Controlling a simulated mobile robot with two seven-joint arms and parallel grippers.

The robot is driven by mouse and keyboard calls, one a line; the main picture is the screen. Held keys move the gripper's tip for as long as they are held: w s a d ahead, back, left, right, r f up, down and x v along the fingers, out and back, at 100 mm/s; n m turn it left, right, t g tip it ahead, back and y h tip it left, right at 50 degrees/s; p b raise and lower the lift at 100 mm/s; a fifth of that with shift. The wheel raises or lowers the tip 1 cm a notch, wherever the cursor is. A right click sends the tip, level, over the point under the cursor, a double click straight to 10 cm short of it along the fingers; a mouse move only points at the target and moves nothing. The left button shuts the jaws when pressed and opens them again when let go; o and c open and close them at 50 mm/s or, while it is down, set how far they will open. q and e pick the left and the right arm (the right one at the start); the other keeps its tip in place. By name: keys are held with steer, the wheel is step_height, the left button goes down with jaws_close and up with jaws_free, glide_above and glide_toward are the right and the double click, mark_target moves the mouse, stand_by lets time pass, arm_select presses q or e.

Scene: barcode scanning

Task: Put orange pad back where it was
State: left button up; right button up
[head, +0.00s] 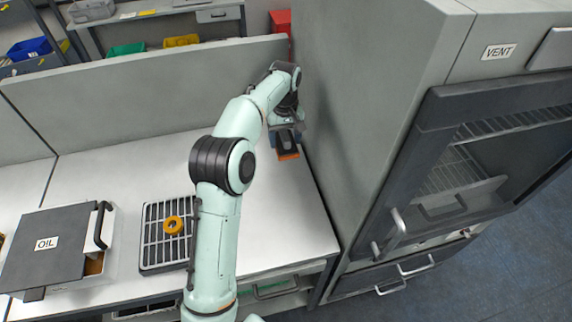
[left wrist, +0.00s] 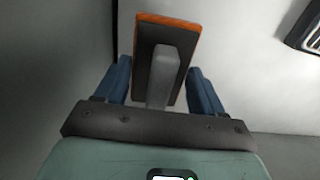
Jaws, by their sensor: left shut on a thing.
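The orange pad (head: 288,156) is a flat block with an orange edge, a dark back and a grey handle. It is at the far right of the white worktop, near the grey cabinet's side. My left gripper (head: 286,138) is shut on it. In the left wrist view the pad (left wrist: 168,60) stands out between and beyond the blue fingers of the left gripper (left wrist: 162,85). The head view does not show clearly whether the pad touches the worktop. My right gripper is not in view.
The grey cabinet (head: 365,110) stands close to the right of the arm, and a low partition (head: 150,90) runs behind. The worktop's back left (head: 120,170) is clear.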

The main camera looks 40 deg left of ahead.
arm_select(q)
step_height(320, 180, down, 6)
steer(key=shift+f+b, duration=0.15)
steer(key=shift+b, duration=0.2)
step_height(320, 180, down, 5)
steer(key=shift+r+b, duration=0.1)
steer(key=shift+b, duration=0.2)
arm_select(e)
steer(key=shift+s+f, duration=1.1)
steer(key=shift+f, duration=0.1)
arm_select(q)
steer(key=shift+f, duration=0.2)
steer(key=o, duration=0.9)
steer(key=shift+o, duration=0.2)
steer(key=shift+r, duration=0.1)
